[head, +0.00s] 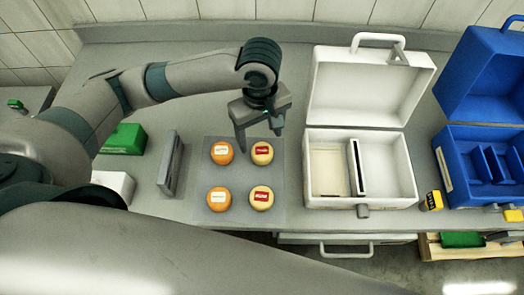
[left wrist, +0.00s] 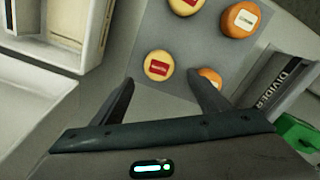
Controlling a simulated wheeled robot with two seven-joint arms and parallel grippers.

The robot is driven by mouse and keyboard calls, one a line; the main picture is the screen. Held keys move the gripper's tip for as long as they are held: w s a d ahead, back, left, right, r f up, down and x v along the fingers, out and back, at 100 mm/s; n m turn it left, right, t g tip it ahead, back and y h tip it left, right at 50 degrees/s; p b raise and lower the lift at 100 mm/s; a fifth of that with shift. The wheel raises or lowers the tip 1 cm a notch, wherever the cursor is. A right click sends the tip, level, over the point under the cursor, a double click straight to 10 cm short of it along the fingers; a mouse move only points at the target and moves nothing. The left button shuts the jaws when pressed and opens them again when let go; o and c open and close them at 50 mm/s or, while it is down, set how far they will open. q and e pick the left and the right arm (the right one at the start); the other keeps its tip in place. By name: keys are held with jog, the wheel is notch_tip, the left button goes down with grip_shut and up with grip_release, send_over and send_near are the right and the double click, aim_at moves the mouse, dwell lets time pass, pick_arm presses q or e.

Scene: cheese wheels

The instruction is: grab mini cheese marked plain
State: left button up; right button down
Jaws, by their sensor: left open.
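Several mini cheeses sit on a grey mat (head: 240,176). The left pair, back (head: 221,153) and front (head: 217,199), is orange with white labels. The right pair, back (head: 262,153) and front (head: 261,198), is yellow with red labels. I cannot read the label words. My left gripper (head: 258,138) is open and empty, pointing down above the back row. In the left wrist view, the back yellow cheese (left wrist: 158,68) shows between the fingertips (left wrist: 160,78). The back orange cheese (left wrist: 209,74) is partly hidden by the right finger. My right gripper is not in view.
A grey divider (head: 170,163) stands left of the mat. A green box (head: 124,139) lies beyond it. An open white case (head: 390,185) stands right of the mat, and an open blue case (head: 455,190) at far right.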

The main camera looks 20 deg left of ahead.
aim_at(262, 150)
pick_arm(q)
jog(key=shift+f, duration=0.35)
jog(key=shift+f, duration=0.1)
jog(key=shift+f, duration=0.2)
notch_tip(262, 150, down, 4)
jog(key=shift+s+d+r+p, duration=0.1)
jog(key=shift+s+d+p, duration=0.05)
jog(key=shift+p, duration=0.7)
jog(key=shift+f, duration=0.45)
jog(key=shift+c, duration=0.3)
jog(key=c, duration=1.1)
